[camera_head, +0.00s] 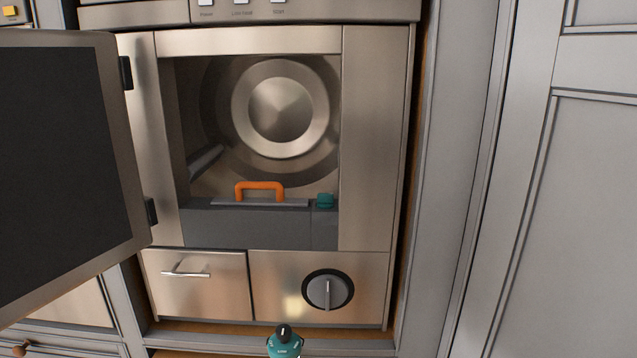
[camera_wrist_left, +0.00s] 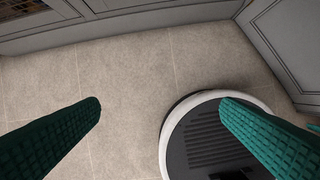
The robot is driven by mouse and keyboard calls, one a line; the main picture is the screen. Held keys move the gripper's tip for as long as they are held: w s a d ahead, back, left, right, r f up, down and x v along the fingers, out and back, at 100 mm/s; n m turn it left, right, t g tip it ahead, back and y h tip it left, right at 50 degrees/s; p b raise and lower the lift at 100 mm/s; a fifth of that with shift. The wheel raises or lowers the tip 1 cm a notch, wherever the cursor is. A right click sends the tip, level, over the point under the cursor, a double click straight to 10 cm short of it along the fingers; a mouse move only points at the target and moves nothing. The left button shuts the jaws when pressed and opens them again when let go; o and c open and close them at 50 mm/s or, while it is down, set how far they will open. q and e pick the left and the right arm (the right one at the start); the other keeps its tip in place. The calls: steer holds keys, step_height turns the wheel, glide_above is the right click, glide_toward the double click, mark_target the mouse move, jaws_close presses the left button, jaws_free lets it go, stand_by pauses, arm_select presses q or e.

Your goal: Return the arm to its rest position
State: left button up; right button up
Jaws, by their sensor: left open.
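My left gripper (camera_wrist_left: 161,103) shows in the left wrist view as two green textured fingers spread wide apart. It is open, with nothing between the fingers. It points down over the beige tiled floor (camera_wrist_left: 130,65), with the round white-rimmed base of my own body below its right finger. In the head view I cannot make out either gripper.
A steel machine (camera_head: 375,150) stands ahead, its dark-windowed door (camera_head: 125,215) swung open to the left. Inside are a round drum part (camera_head: 280,110) and an orange handle (camera_head: 260,187). A grey cabinet (camera_head: 580,200) stands right. Floor beneath the left gripper is clear.

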arm_select(q)
steer(key=s+f+g, duration=0.1)
steer(key=s+f, duration=0.2)
steer(key=f, duration=0.6)
steer(key=s+f, duration=0.4)
steer(key=f, duration=0.4)
steer(key=s+a+f+p, duration=0.1)
steer(key=s+a+f, duration=0.2)
steer(key=s+f, duration=0.5)
steer(key=s, duration=0.3)
steer(key=shift+s+f+g, duration=0.15)
steer(key=shift+f+g, duration=0.15)
